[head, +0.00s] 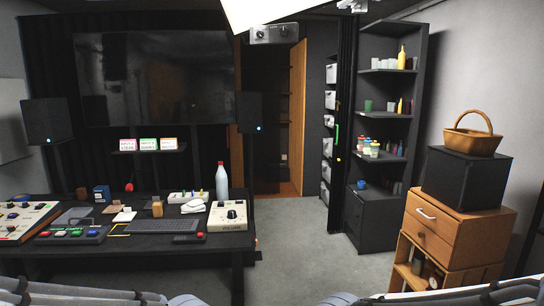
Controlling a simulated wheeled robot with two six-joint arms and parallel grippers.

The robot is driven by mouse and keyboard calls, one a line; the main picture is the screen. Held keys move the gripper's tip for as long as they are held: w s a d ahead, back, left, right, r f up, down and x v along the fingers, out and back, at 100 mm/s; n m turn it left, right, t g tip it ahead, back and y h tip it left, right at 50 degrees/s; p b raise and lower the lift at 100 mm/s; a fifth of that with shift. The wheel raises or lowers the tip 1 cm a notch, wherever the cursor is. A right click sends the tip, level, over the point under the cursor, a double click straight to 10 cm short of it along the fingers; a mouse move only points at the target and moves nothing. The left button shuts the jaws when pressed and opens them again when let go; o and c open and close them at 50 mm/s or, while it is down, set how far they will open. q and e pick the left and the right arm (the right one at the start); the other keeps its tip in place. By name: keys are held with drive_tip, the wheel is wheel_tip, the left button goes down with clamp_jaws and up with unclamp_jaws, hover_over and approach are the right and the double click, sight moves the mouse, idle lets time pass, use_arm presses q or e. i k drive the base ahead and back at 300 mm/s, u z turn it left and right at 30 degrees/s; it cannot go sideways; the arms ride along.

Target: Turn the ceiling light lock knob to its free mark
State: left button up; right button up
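A bright white ceiling light panel (275,10) is at the top centre of the head view. A small dark grey box (274,34) hangs at its lower edge, with a round knob at each end: a left knob (259,34) and a right knob (284,31). Their marks are too small to read, so I cannot tell which way either knob points. Only parts of my arms show along the bottom edge. Neither gripper is in view, and nothing of mine is near the box.
A desk (130,246) with control panels, a keyboard and a bottle (222,182) fills the left. A dark shelf unit (374,222) and a wooden drawer cabinet (459,227) stand at right. The grey floor (300,240) between them is clear.

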sight(284, 32)
drive_tip(key=i, duration=0.25)
drive_tip(key=u, duration=1.5)
drive_tip(key=i, duration=0.6)
drive_tip(key=z, duration=1.85)
